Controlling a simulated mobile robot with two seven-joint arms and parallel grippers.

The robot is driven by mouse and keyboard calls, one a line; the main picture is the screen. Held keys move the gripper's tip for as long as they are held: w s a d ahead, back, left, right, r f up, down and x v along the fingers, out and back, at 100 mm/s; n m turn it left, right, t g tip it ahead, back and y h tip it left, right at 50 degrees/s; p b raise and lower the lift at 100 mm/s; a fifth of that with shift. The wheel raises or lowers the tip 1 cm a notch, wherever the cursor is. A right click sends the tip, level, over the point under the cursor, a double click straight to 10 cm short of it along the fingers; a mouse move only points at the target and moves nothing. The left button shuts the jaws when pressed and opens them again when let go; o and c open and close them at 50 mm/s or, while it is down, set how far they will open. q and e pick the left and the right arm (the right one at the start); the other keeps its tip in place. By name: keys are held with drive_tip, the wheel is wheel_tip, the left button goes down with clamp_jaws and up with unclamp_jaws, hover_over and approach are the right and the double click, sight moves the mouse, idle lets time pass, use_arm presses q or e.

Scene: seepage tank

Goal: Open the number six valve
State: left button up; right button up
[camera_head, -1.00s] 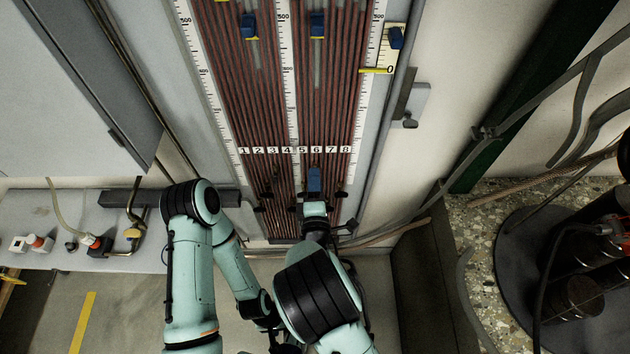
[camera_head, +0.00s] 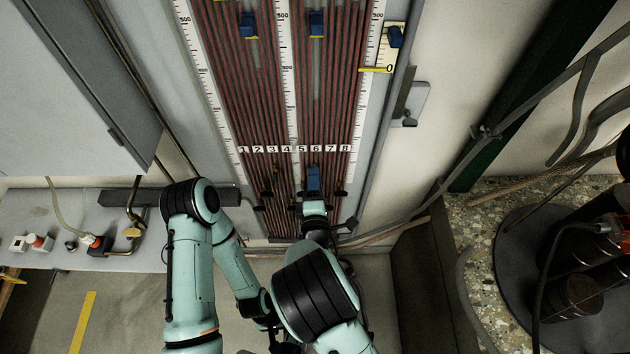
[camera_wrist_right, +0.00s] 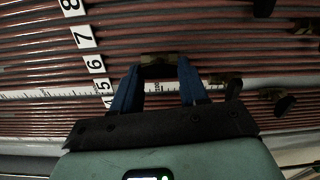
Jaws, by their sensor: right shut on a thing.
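The tube panel has number labels 1 to 8 (camera_head: 295,149) in a row near its lower end. In the head view my right gripper (camera_head: 313,180) is at the panel just below the labels, near numbers 5 to 7, and covers what it holds. In the right wrist view my right gripper (camera_wrist_right: 158,72) has blue fingers closed on a small brass-coloured valve part (camera_wrist_right: 160,60), close to the line of label 6 (camera_wrist_right: 95,64). Whether the valve is open or shut cannot be told. My left arm is at the lower left; its gripper does not show.
Small dark valves (camera_head: 267,195) sit beside my right gripper on the left, and another (camera_head: 341,193) on the right. White scales (camera_head: 291,90) run between the tubes. A grey shelf with fittings (camera_head: 60,225) is at the left; a round dark stand (camera_head: 535,300) is at the right.

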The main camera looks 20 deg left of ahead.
drive_tip(key=shift+s+a+f, duration=0.1)
idle(0.6)
drive_tip(key=o, duration=1)
drive_tip(key=shift+o, duration=0.2)
drive_tip(key=v, duration=1.3)
drive_tip(key=shift+s, duration=0.15)
